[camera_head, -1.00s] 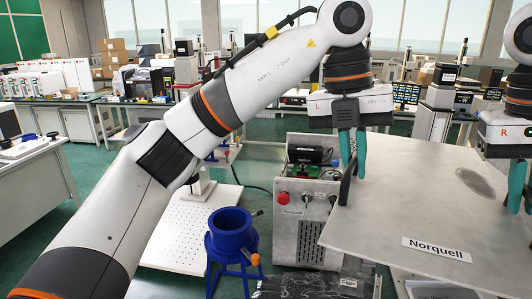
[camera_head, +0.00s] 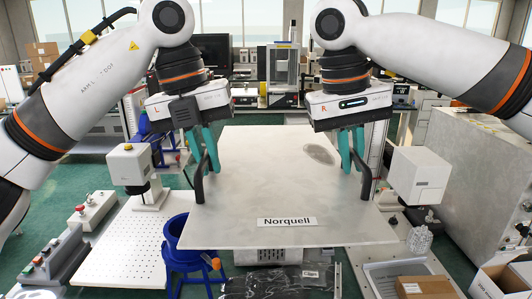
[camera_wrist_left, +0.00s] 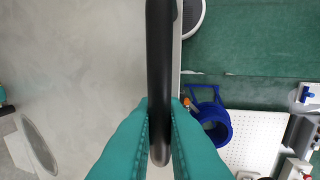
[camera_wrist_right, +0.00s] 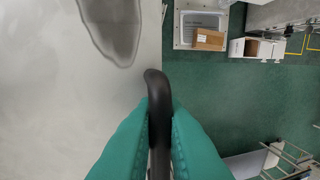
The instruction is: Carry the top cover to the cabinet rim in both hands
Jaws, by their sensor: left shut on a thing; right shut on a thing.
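The top cover (camera_head: 270,190) is a flat grey panel with a "Norquell" label and a black handle near each side edge. It is level in the head view. My left gripper (camera_head: 208,155) is shut on the left handle (camera_head: 199,182); the black bar also shows between the teal fingers in the left wrist view (camera_wrist_left: 160,70). My right gripper (camera_head: 352,152) is shut on the right handle (camera_head: 365,180), also seen in the right wrist view (camera_wrist_right: 157,100). A strip of the cabinet (camera_head: 275,257) shows below the cover's front edge. The cover hides its rim, so I cannot tell the gap.
A blue round container on a stand (camera_head: 185,250) is below the cover's front left corner. A white perforated board (camera_head: 130,245) lies left. A white boxy device (camera_head: 418,175) stands close to the cover's right side. A cardboard box (camera_head: 425,288) is at lower right.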

